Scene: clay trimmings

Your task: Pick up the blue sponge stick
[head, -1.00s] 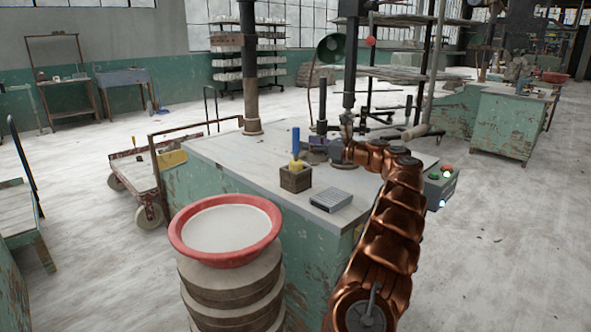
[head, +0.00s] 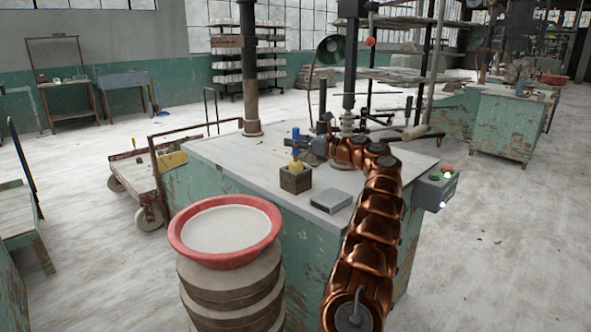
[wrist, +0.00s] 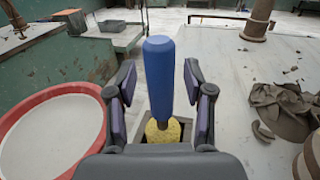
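The blue sponge stick (head: 296,133) stands upright with its yellow sponge end (head: 296,166) down in a small square wooden box (head: 295,182) on the workbench. In the head view my gripper (head: 304,146) is beside the handle and hides part of it. In the wrist view the blue handle (wrist: 159,78) rises between the two fingers of my gripper (wrist: 160,66), with a visible gap on each side. The fingers are open and do not appear to touch it. The yellow sponge (wrist: 163,131) shows lower, partly hidden by the gripper body.
A grey flat box (head: 331,201) lies on the workbench (head: 225,155) right of the wooden box. A red basin (head: 178,240) stands on stacked round slabs in front. The bench's left part is clear.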

